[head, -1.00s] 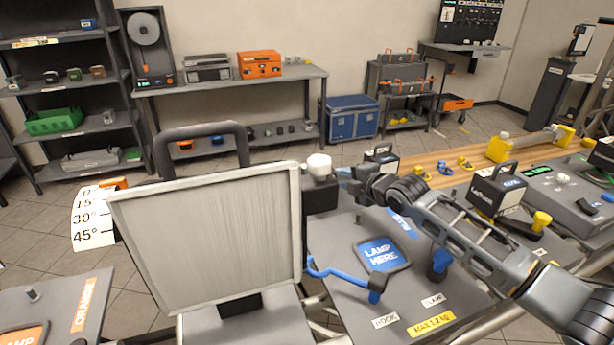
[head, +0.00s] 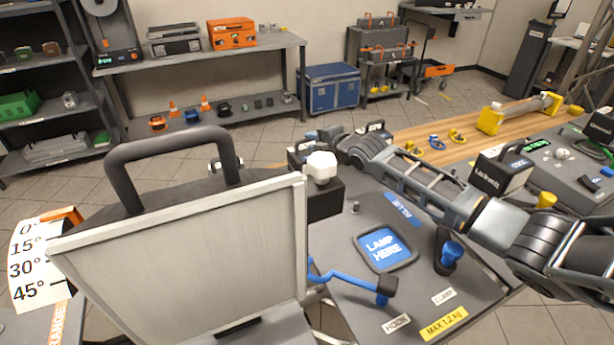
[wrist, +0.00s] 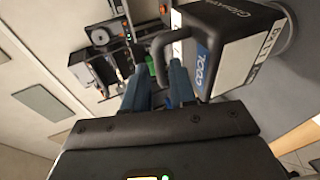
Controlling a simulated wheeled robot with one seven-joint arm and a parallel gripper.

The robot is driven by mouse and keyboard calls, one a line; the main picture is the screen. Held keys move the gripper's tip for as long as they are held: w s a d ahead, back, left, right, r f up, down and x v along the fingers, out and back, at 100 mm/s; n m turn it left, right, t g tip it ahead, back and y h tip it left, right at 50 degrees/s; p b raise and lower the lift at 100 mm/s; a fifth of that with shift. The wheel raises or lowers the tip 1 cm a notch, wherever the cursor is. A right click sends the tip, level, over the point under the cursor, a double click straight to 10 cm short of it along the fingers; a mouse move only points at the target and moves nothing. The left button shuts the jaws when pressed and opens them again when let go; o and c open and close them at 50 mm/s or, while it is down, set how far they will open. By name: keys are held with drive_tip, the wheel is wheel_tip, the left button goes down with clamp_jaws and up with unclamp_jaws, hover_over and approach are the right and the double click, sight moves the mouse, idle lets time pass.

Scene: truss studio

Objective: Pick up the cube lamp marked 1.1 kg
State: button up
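In the wrist view a black cube lamp (wrist: 235,38) with a bar handle (wrist: 157,60) and white and blue labels is close on the right; I cannot read its weight surely. My gripper (wrist: 158,75) has its two fingers apart, with the handle bar near and partly between their tips; I cannot tell whether they touch it. In the head view my gripper (head: 323,134) is partly hidden behind a white-knobbed black block. A handled lamp (head: 374,128) shows behind my arm, and another cube lamp (head: 502,170) stands on the right; their weights are unreadable.
A large pale panel (head: 185,255) on a black yoke fills the front left. The grey table (head: 345,290) carries a blue "LAMP HERE" pad (head: 384,246), a blue hook (head: 350,282) and a blue-knobbed clamp (head: 450,252). A wooden strip (head: 470,135) bears several small clamps.

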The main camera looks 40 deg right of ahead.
sight(308, 141)
drive_tip(key=shift+w+f+b, duration=0.75)
drive_tip(key=shift+w+b, duration=0.15)
drive_tip(key=shift+w, duration=0.2)
drive_tip(key=shift+w+b, duration=0.3)
drive_tip(key=shift+w, duration=0.2)
drive_tip(key=shift+r, duration=0.1)
clamp_jaws()
drive_tip(key=shift+d, duration=0.15)
